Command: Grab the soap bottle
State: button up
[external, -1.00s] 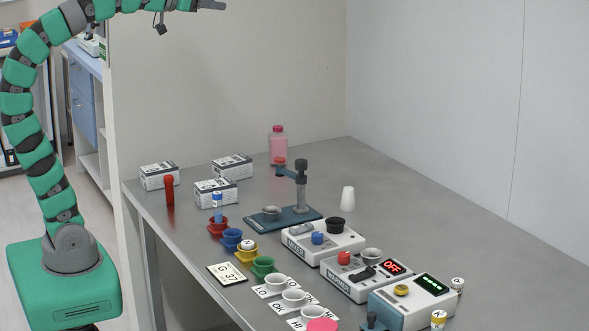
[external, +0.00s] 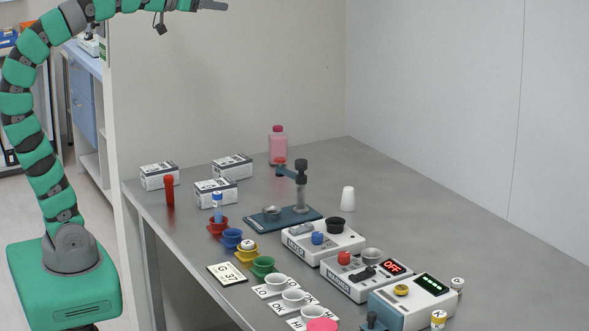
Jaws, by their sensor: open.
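A pink bottle with a darker pink cap (external: 278,148), the only thing here that looks like a soap bottle, stands upright at the back of the grey table (external: 420,220). My gripper (external: 222,6) is at the top of the view, high above the table and to the upper left of the bottle. It is open and empty, well apart from the bottle.
The blue-based stand (external: 302,180) is just in front of the bottle. White boxes (external: 232,166) and a red upright object (external: 170,190) are to its left. Coloured cups (external: 263,266), a mixer (external: 322,243) and other devices fill the front. The back right of the table is mostly clear.

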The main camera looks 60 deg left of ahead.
jog(key=m+g+h+p, duration=0.3)
jog(key=m+h, duration=0.1)
jog(key=h, duration=0.1)
send_over(270, 134)
notch_tip(270, 134, down, 42)
jog(key=shift+s+a+r, duration=0.1)
jog(key=shift+s, duration=0.05)
jog(key=shift+f+b, duration=0.95)
jog(key=shift+f, duration=1.25)
jog(key=f, duration=0.1)
jog(key=f+b, duration=0.1)
jog(key=shift+w+d+f+m, duration=0.2)
jog(key=shift+w+f+m, duration=0.1)
jog(key=shift+w+f, duration=0.05)
jog(key=shift+x, duration=1.1)
